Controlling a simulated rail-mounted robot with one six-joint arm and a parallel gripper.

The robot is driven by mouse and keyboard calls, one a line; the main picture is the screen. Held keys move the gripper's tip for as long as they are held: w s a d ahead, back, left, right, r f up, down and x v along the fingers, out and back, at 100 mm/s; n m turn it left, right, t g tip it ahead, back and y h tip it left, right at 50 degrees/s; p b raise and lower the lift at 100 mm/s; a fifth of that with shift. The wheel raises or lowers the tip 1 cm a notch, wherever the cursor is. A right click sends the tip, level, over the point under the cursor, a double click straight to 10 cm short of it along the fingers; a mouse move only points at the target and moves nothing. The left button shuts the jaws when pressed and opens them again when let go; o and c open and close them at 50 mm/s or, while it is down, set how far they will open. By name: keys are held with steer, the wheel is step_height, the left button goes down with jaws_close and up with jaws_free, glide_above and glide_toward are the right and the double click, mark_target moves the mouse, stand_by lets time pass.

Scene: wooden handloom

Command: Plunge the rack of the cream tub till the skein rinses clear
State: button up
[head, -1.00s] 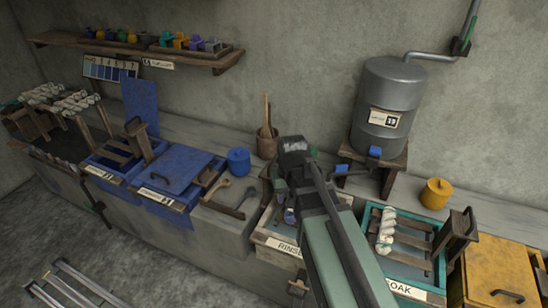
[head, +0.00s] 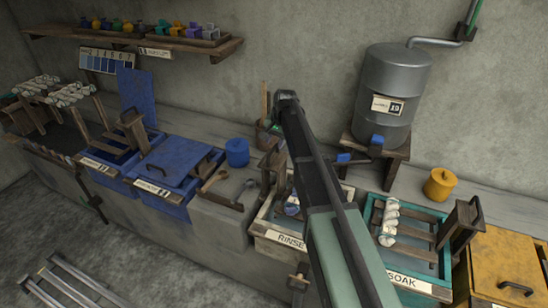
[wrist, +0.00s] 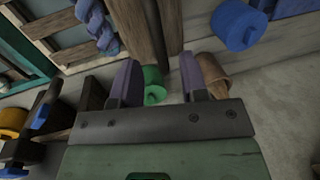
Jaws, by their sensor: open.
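The cream tub (head: 262,232), marked RINSE, stands at mid-counter in the head view, partly hidden behind my arm. A blue skein (head: 292,206) hangs in it; the skein also shows, pale blue and twisted, at the top of the wrist view (wrist: 97,22). The wooden rack upright (head: 268,172) rises at the tub's back left; a broad wooden piece of it shows in the wrist view (wrist: 140,28). My gripper (wrist: 158,66) is open and empty, its fingers apart near this wood. I cannot tell whether they touch it.
A blue pot (head: 238,152) stands left of the rack. The teal SOAK tub (head: 408,283) and metal tank (head: 392,85) are to the right.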

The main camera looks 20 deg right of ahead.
mark_target(273, 149)
steer(key=f, duration=0.1)
steer(key=f+b, duration=0.1)
steer(key=f, duration=0.1)
steer(key=shift+w+a+f, duration=0.1)
steer(key=shift+w+a, duration=0.05)
steer(key=shift+a, duration=0.05)
jaws_close()
step_height(273, 149, down, 18)
steer(key=b, duration=1.8)
steer(key=shift+b, duration=0.3)
